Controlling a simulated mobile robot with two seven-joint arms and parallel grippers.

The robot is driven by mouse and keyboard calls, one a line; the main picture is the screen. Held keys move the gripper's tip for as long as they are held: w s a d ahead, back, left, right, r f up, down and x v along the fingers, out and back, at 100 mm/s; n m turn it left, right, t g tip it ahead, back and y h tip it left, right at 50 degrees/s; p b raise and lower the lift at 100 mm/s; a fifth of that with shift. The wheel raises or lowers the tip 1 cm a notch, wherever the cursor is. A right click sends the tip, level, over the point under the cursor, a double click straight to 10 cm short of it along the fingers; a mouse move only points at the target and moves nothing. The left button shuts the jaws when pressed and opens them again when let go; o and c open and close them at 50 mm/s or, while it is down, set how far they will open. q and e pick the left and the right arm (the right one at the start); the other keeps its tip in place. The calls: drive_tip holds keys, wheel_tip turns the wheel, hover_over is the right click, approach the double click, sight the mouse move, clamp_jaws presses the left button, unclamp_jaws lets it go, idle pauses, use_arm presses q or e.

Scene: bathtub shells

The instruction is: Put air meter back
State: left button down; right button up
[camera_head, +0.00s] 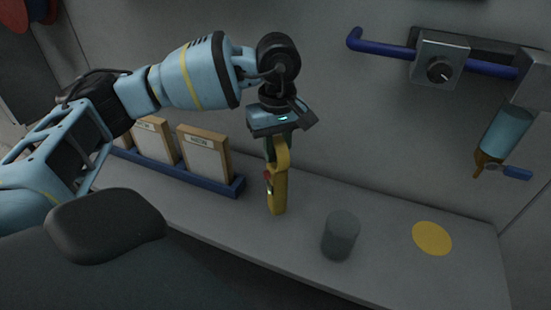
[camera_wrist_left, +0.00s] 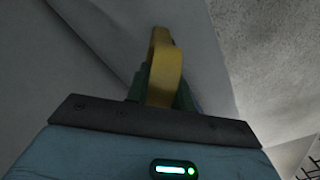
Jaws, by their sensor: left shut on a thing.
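The air meter, a yellow handheld device (camera_head: 278,188) with a small red part on its side, hangs upright below my left gripper (camera_head: 273,150). My left gripper is shut on its upper part, over the grey counter (camera_head: 305,208). I cannot tell whether its lower end touches the counter. In the left wrist view the yellow device (camera_wrist_left: 164,72) shows between green finger parts, and its lower end is hidden. My right gripper is not in view.
A blue rack (camera_head: 235,187) with wooden-framed cards stands left of the device. A grey cylinder (camera_head: 340,236) and a flat yellow disc (camera_head: 432,238) are on the counter to the right. A blue rail (camera_head: 385,46) with a knob box and a blue dispenser (camera_head: 508,130) are on the wall.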

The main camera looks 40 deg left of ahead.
use_arm(q)
drive_tip(key=shift+a+f, duration=0.1)
drive_tip(key=shift+f, duration=1.55)
drive_tip(key=shift+f, duration=0.2)
drive_tip(key=c, duration=1.2)
unclamp_jaws()
drive_tip(key=shift+r, duration=0.1)
wheel_tip(320, 180, up, 12)
drive_tip(key=shift+r, duration=0.15)
